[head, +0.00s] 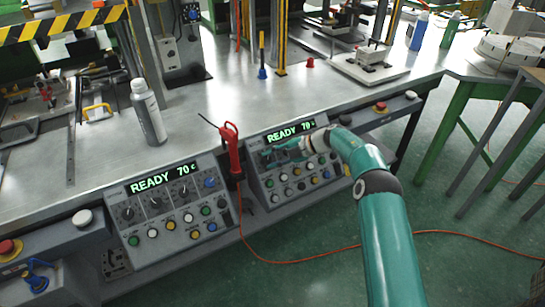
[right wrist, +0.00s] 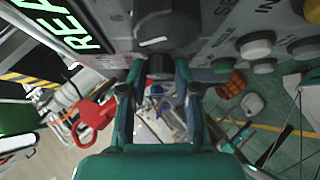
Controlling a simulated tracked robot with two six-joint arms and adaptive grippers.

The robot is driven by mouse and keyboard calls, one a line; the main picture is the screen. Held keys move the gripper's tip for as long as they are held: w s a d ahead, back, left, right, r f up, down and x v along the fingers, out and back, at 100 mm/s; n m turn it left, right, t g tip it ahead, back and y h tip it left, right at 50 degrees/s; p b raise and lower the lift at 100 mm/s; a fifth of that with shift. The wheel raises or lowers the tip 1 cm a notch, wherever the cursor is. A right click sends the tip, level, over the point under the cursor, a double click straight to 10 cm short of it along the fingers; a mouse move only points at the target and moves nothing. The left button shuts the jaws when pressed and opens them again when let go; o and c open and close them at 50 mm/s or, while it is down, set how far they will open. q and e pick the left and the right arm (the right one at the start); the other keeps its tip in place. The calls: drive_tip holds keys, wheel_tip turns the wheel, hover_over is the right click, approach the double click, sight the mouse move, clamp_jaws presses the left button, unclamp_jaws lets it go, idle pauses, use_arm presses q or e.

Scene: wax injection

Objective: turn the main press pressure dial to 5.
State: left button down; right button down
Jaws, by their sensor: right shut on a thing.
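The right-hand control panel (head: 258,193) reads READY 70 on its green display (head: 291,132). My right gripper (head: 272,153) is at the upper left of this panel, just below the display, and covers the dials there. In the right wrist view the fingers of my right gripper (right wrist: 158,88) are closed around a dark dial (right wrist: 160,66) on the panel face. A larger dark knob (right wrist: 168,22) shows just beyond it. The dial's scale and pointer are hidden or too small to read. My left gripper is not in view.
A similar left-hand panel (head: 150,207) has dials and coloured buttons. A red tool (head: 231,150) hangs between the panels. Round buttons (right wrist: 256,46) lie beside the gripper. An orange cable (head: 310,258) crosses the floor.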

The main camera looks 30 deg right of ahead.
drive_tip(key=shift+s+a+f, duration=0.1)
drive_tip(key=shift+a+f, duration=0.1)
drive_tip(key=c, duration=0.8)
unclamp_jaws()
drive_tip(key=shift+c, duration=0.2)
drive_tip(key=shift+d+r, duration=0.1)
drive_tip(key=v, duration=1.1)
drive_tip(key=shift+d+r, duration=0.15)
drive_tip(key=shift+d, duration=0.25)
drive_tip(key=shift+s, duration=0.1)
